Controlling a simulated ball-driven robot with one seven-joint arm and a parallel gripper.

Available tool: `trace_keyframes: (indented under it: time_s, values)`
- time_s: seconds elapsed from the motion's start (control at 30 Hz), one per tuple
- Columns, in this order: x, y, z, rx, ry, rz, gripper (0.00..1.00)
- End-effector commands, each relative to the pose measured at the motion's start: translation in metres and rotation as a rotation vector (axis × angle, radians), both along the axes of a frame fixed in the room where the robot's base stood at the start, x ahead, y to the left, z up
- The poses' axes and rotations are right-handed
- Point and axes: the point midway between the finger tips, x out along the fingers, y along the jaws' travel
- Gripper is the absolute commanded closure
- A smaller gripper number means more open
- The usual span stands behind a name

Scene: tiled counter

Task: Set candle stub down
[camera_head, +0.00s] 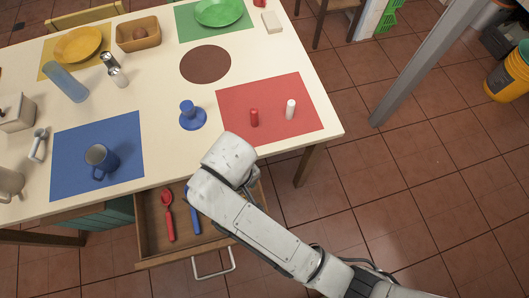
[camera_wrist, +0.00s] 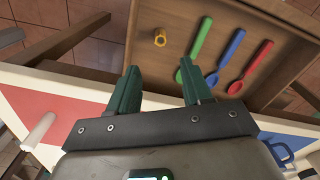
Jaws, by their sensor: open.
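A white upright cylinder (camera_head: 290,109), which looks like a candle stub, stands on the red mat (camera_head: 303,86). It also shows in the wrist view (camera_wrist: 38,132), at the left. A shorter red cylinder (camera_head: 254,117) stands to its left on the same mat; I cannot tell for certain which of the two is the candle stub. My gripper (camera_wrist: 157,82) is open, with nothing between its green fingers. It is over the open drawer (camera_head: 152,222) at the table's front, apart from both cylinders. In the head view my arm hides the fingers.
The drawer holds a red spoon (camera_head: 168,214), a blue spoon (camera_head: 192,209), a green spoon (camera_wrist: 194,55) and a small yellow object (camera_wrist: 160,38). A blue holder (camera_head: 192,116) stands left of the red mat. A blue mug (camera_head: 101,161) stands on the blue mat (camera_head: 124,128).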

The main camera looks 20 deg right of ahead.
Motion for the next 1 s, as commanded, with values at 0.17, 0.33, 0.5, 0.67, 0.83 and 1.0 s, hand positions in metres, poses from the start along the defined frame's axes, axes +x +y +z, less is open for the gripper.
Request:
trace_keyframes:
  time_s: [0.17, 0.33, 0.5, 0.67, 0.83, 1.0]
  values:
    - [0.0, -0.001, 0.0, -0.001, -0.001, -0.002, 0.51]
    - [0.005, -0.039, -0.003, -0.01, -0.017, -0.048, 0.51]
    - [-0.003, -0.119, -0.006, -0.025, -0.047, -0.146, 0.51]
    - [-0.031, -0.185, -0.006, -0.031, -0.066, -0.241, 0.51]
    - [-0.074, -0.234, -0.003, -0.025, -0.078, -0.34, 0.51]
    - [-0.11, -0.257, 0.001, -0.009, -0.086, -0.419, 0.51]
